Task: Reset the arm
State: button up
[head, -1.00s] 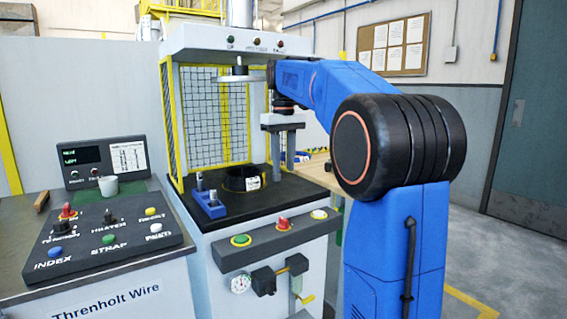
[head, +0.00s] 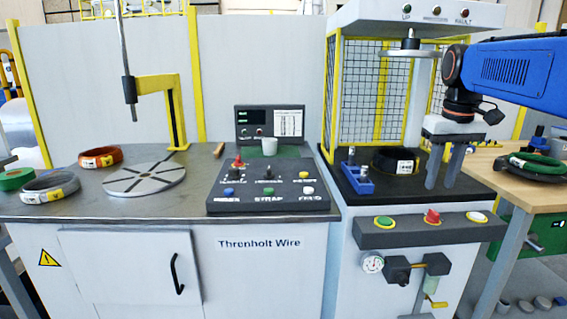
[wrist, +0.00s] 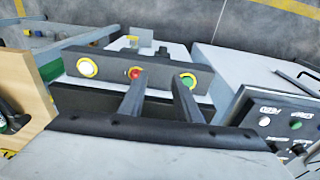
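My blue arm (head: 515,72) reaches in from the right edge of the head view. My gripper (head: 440,185) points down at the right front of the press, beside a black coil with a white label (head: 397,161) on the press bed. Its two grey fingers are apart with nothing between them. In the wrist view, my gripper (wrist: 159,82) is also open and empty, with the press's button panel (wrist: 135,72) beyond the fingers. The coil is not clearly visible in the wrist view.
The control console (head: 268,185) and a round slotted turntable (head: 145,178) are on the left bench. A wooden table (head: 535,190) with a green-and-black coil (head: 535,167) is at the right.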

jog(key=s+a+f+t, duration=0.1)
jog(key=s+a+f, duration=0.3)
jog(key=s+f, duration=0.7)
jog(key=s+a+f+t, duration=0.2)
jog(key=s+a+f, duration=0.3)
jog(key=s+f, duration=0.6)
jog(key=shift+s, duration=0.35)
